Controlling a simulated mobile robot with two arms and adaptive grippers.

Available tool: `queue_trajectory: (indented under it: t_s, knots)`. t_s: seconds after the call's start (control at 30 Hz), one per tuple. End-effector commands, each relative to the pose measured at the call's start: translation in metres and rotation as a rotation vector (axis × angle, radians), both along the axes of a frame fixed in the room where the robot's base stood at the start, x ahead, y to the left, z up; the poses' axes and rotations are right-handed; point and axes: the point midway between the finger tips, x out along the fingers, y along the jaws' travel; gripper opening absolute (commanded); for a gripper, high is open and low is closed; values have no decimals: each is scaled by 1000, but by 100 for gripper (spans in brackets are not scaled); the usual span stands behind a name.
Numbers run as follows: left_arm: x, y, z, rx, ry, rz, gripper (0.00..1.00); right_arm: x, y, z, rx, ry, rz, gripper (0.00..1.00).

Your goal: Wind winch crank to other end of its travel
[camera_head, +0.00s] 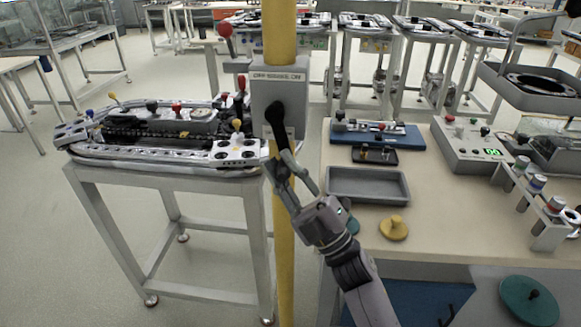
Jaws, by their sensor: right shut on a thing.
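A grey box (279,90) with a small label is fixed to an upright yellow post (283,230). A black crank lever (277,122) comes out of the front of the box and points down, tilted slightly right. My right gripper (281,165) reaches up from the lower right in front of the post. Its fingers are shut at the lower end of the crank lever and partly hide that end. The lettering on the label is too small to read surely. My left gripper is not in view.
Left of the post stands a metal table (165,178) with a ring track (160,135) and several coloured knobs. On the right, a beige bench (440,225) holds a grey tray (368,185), a yellow knob (393,227) and a control box (468,145). Open floor lies at lower left.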

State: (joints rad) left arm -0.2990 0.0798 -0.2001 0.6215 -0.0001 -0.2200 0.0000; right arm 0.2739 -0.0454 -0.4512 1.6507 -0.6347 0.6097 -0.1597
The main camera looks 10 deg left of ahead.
Motion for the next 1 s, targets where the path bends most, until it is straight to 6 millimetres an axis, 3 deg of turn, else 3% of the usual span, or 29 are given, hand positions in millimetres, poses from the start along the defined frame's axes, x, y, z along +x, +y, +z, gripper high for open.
queue_trajectory:
  t_s: [0.4, 0.43, 0.5, 0.7, 1.0]
  knots:
    - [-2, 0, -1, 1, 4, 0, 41, -2, 4, -2, -6, -1, 5, 0]
    - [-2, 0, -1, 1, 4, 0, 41, -2, 4, -2, -6, -1, 5, 22]
    - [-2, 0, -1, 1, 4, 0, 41, -2, 4, -2, -5, -1, 5, 27]
    - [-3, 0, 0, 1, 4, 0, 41, -1, 3, -1, -2, -1, 4, 40]
    - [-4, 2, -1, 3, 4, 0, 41, -1, 1, -1, -1, -1, 2, 41]
